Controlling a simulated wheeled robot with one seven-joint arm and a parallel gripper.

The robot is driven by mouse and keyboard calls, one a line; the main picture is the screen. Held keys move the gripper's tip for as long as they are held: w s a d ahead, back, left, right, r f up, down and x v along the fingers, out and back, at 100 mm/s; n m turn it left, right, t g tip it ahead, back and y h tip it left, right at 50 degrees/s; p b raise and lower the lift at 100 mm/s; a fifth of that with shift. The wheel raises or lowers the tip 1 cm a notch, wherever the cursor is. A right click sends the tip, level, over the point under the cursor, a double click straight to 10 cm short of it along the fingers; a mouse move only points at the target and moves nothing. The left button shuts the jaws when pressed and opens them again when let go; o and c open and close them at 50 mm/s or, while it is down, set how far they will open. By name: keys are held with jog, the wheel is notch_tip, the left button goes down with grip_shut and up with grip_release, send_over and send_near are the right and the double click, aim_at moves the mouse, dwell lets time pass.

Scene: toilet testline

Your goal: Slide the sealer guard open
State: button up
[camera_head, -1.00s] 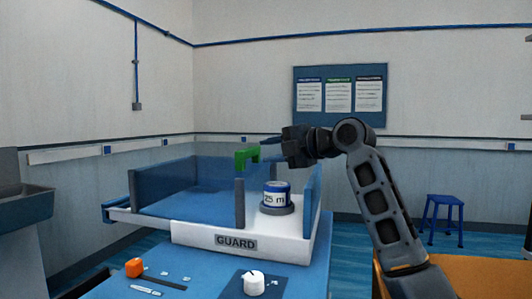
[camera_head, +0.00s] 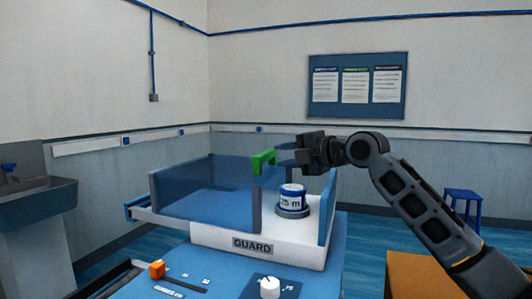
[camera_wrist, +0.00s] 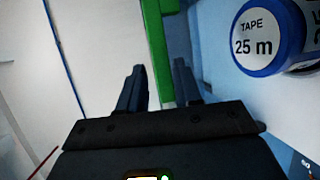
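The sealer guard (camera_head: 205,190) is a translucent blue panel along the front of the white sealer (camera_head: 270,246), left of the tape roll. Its green handle (camera_head: 263,161) stands at the panel's upper right end. My gripper (camera_head: 284,150) is at the handle, reaching in from the right. In the wrist view my gripper (camera_wrist: 160,82) is open, with the green handle (camera_wrist: 158,40) running between its fingers. The handle lies closer to the right finger, and a gap shows on the left. I cannot tell whether the right finger touches it.
A tape roll (camera_head: 292,197) marked 25 m stands on a round grey base just right of the handle, close below my gripper.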

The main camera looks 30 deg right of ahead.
aim_at(269, 157)
jog(key=p+x, duration=0.1)
jog(key=x, duration=0.6)
grip_shut()
dwell(0.4)
